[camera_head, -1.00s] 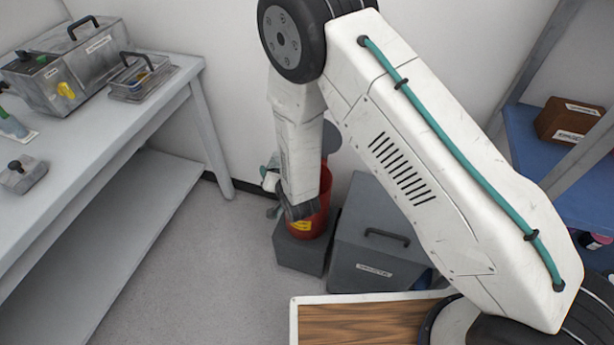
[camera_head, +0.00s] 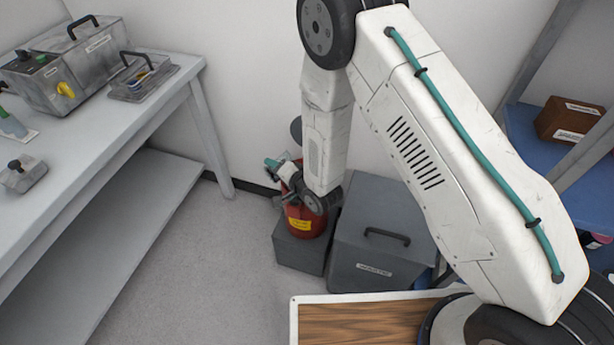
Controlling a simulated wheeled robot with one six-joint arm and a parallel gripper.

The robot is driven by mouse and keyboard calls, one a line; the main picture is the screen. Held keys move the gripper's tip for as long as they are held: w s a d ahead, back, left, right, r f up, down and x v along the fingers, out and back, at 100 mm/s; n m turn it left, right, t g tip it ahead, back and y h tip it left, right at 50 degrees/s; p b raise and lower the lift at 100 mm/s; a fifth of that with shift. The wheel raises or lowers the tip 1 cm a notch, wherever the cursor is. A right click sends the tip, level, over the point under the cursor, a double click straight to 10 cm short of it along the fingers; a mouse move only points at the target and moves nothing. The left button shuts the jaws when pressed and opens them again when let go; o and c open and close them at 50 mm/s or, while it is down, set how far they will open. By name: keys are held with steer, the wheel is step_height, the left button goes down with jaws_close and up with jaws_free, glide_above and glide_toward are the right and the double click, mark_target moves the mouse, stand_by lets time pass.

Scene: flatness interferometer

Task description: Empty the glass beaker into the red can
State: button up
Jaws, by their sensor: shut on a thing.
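The red can (camera_head: 305,224) with a yellow label stands on a grey block on the floor near the back wall. A dark round piece, perhaps its lid, shows behind my arm. My gripper (camera_head: 274,166) is at the can's upper left, above its rim, tilted to the left and partly hidden by my wrist. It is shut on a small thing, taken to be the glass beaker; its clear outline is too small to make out. My wrist covers most of the can's mouth, so its inside and any contents are hidden.
A large grey box (camera_head: 380,240) with a handle stands right of the can. A grey bench (camera_head: 150,115) with instruments is at the left. A blue shelf (camera_head: 540,150) with a brown box (camera_head: 568,119) is at the right. A wooden-topped surface (camera_head: 360,325) lies in front.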

steer(key=shift+f+m+y, duration=0.25)
steer(key=shift+m+y, duration=0.15)
steer(key=shift+m, duration=0.1)
steer(key=shift+w+d+r+m+y, duration=0.25)
steer(key=shift+d+m, duration=0.05)
steer(key=shift+d, duration=0.2)
steer(key=shift+w+d+r+m+y, duration=0.2)
steer(key=shift+d+r+m+y, duration=0.1)
steer(key=shift+d, duration=0.15)
steer(key=shift+a+f+p, duration=0.1)
steer(key=shift+p, duration=0.2)
steer(key=shift+s+a+f+m, duration=0.1)
steer(key=shift+a+m, duration=0.05)
steer(key=shift+m, duration=0.15)
steer(key=shift+f+y+p, duration=0.1)
steer(key=shift+y+p, duration=0.15)
steer(key=shift+p, duration=0.2)
steer(key=shift+d+r+m+y, duration=0.2)
steer(key=shift+r+m+y, duration=0.2)
steer(key=shift+m, duration=0.4)
